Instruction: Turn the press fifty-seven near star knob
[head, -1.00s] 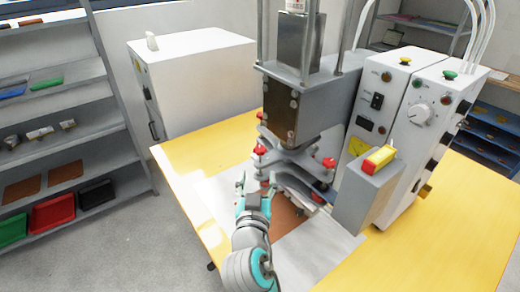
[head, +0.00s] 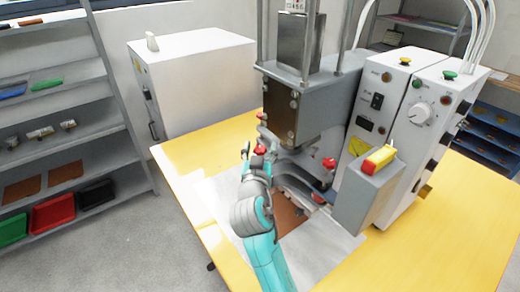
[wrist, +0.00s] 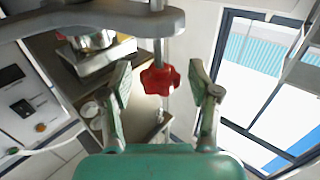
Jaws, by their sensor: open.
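In the wrist view, a red star knob (wrist: 160,79) sits on a vertical rod below a grey bracket arm (wrist: 95,17). My gripper (wrist: 160,84) is open, with one finger on each side of the knob and visible gaps between. In the head view, my gripper (head: 257,160) is at the left front of the press (head: 310,112), close to a red knob (head: 259,150). Other red knobs show on the press, one to the right (head: 329,163) and one farther back (head: 262,115). My gripper and wrist partly hide the press's lower front left.
The yellow table (head: 195,150) carries the press and a white control box (head: 415,120). A grey box with a yellow-and-red top (head: 365,195) stands right of my arm. A shelf rack (head: 75,110) is at left.

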